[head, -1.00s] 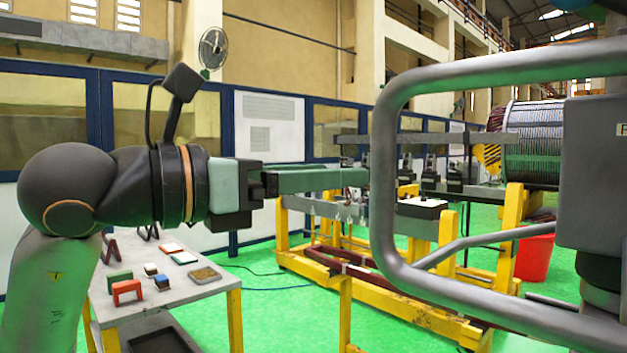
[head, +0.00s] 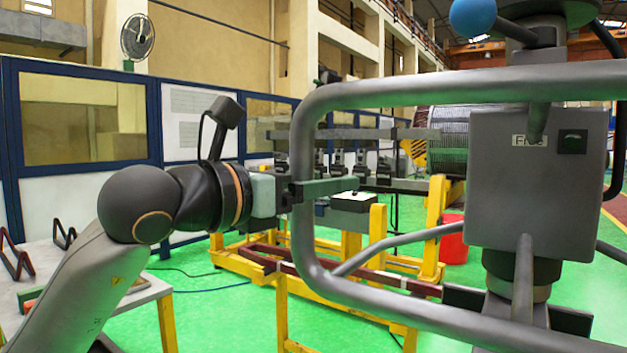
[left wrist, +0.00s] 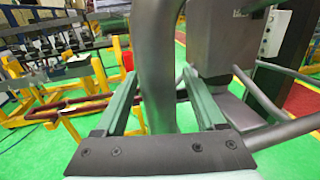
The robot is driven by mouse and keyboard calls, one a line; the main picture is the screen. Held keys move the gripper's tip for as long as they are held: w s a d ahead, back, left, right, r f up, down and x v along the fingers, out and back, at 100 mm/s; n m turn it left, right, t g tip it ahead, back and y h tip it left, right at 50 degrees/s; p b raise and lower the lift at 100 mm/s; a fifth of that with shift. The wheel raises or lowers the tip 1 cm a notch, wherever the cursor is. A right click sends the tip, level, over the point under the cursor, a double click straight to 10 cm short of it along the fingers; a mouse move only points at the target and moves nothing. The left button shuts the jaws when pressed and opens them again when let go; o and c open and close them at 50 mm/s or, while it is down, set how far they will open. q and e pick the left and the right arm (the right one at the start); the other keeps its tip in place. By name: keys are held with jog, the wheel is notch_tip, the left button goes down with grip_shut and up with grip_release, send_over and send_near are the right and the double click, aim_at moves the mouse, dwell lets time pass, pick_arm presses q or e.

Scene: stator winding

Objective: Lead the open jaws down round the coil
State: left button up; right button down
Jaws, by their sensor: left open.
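My left gripper (head: 324,188) is open, its two long green jaws pointing right in the head view. In the left wrist view the jaws (left wrist: 160,72) stand apart, with a thick grey tube between them in the picture. This tube belongs to a large rounded tubular frame (head: 303,130). Whether the jaws touch it, I cannot tell. The likely coil is a dark red, long loop (head: 256,258) lying low on a yellow stand (head: 433,225), well below and beyond the jaws. It also shows in the left wrist view (left wrist: 70,108). My right gripper does not show.
The frame carries a grey box (head: 500,170) marked "Free" at right. A grey worktable (head: 40,262) with small parts stands at the left edge. A red bucket (head: 451,243) and a wire-wound drum (head: 447,140) are behind. Green floor (head: 225,315) is open between.

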pick_arm(q)
grip_shut()
dwell(0.5)
dwell(0.8)
dwell(0.5)
dwell(1.5)
